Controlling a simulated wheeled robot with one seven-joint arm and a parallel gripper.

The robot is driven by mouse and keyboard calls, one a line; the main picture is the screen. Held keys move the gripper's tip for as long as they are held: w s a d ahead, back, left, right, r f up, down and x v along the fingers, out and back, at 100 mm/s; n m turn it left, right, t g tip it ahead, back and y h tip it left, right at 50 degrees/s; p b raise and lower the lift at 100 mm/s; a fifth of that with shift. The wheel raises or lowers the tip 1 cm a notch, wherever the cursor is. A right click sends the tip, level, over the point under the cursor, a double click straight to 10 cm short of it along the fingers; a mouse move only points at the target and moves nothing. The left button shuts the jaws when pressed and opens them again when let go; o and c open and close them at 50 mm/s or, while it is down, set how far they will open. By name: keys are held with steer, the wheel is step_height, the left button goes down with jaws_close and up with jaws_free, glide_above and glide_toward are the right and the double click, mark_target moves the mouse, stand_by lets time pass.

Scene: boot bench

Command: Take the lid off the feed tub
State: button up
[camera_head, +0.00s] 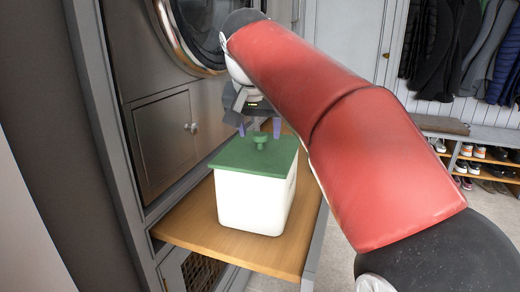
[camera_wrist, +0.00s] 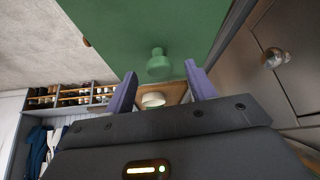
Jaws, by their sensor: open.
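The feed tub (camera_head: 252,208) is a white square container standing on a wooden pull-out shelf. Its flat green lid (camera_head: 232,157) lies on top, with a green knob (camera_head: 261,142) at the middle. In the wrist view the lid (camera_wrist: 120,25) fills the upper part and its knob (camera_wrist: 159,64) sticks out near the space between my fingers. My gripper (camera_head: 260,131) is above the lid, fingers pointing down at the knob. The two purple fingers are apart with nothing between them; in the wrist view my gripper (camera_wrist: 160,82) shows the knob just beyond the fingertips.
The wooden shelf (camera_head: 185,230) has bare room in front of the tub. A steel cabinet door with a small knob (camera_head: 191,128) stands close on the left, under a round appliance door. A pale round object (camera_wrist: 153,100) sits beyond the tub. Shoe racks (camera_head: 490,170) and coats are at the far right.

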steer(key=shift+x, duration=1.45)
steer(key=c, duration=1.1)
steer(key=shift+o, duration=0.2)
